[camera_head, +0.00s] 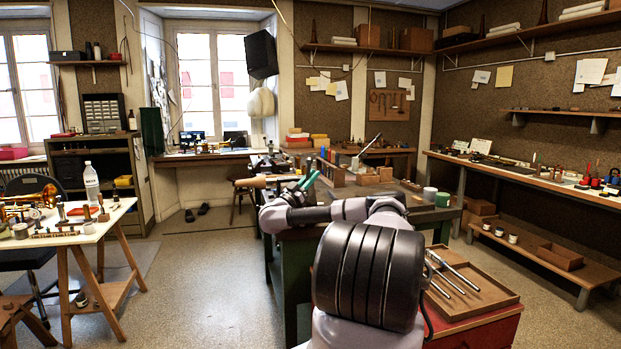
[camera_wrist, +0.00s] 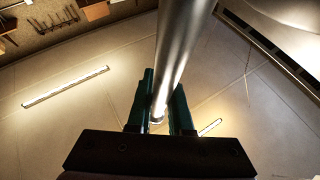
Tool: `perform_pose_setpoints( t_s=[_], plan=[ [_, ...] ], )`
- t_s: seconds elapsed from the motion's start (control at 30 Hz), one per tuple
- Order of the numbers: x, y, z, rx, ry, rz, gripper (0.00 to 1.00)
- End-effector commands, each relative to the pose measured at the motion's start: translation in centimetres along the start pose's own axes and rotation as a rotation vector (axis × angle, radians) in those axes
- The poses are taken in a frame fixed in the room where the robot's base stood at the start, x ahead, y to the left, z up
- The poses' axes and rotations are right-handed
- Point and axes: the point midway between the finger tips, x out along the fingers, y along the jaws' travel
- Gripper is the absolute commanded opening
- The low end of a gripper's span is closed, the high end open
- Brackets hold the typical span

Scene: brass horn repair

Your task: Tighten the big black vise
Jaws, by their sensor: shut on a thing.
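My gripper (camera_head: 306,182) has green fingers and is at the left end of the central workbench. In the wrist view my gripper (camera_wrist: 163,88) is shut on a smooth metal bar (camera_wrist: 182,45), which passes between the fingers and runs up out of the frame. The bar looks like the vise's handle, but its far end is out of view. In the head view a dark shape that looks like the black vise (camera_head: 268,162) sits on the bench corner just behind and left of the gripper. My arm and gripper hide part of it, and the jaws cannot be made out.
The central workbench (camera_head: 425,215) carries wooden blocks, a green mug (camera_head: 442,200) and tools. A red cabinet with a wooden tray (camera_head: 488,296) of metal rods stands front right. A white table (camera_head: 105,225) with brass parts stands left. Floor between them is clear.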

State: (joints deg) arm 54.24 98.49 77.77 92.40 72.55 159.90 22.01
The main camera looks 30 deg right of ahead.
Motion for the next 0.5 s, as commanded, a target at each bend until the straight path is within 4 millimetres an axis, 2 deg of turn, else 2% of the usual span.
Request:
perform_pose_setpoints(
  t_s=[0.03, 0.13, 0.17, 0.2, 0.23, 0.5],
  plan=[
    [-0.04, 0.29, 0.55, -0.005, -0.008, 0.002, 0.0],
    [-0.04, 0.29, 0.55, -0.005, -0.008, 0.002, 0.0],
    [-0.04, 0.29, 0.56, -0.005, -0.008, 0.002, 0.22],
    [-0.05, 0.28, 0.55, -0.005, -0.008, 0.002, 0.38],
    [-0.05, 0.26, 0.52, -0.005, -0.008, 0.002, 0.48],
    [-0.03, 0.1, 0.22, -0.003, -0.003, 0.001, 0.48]
  ],
)
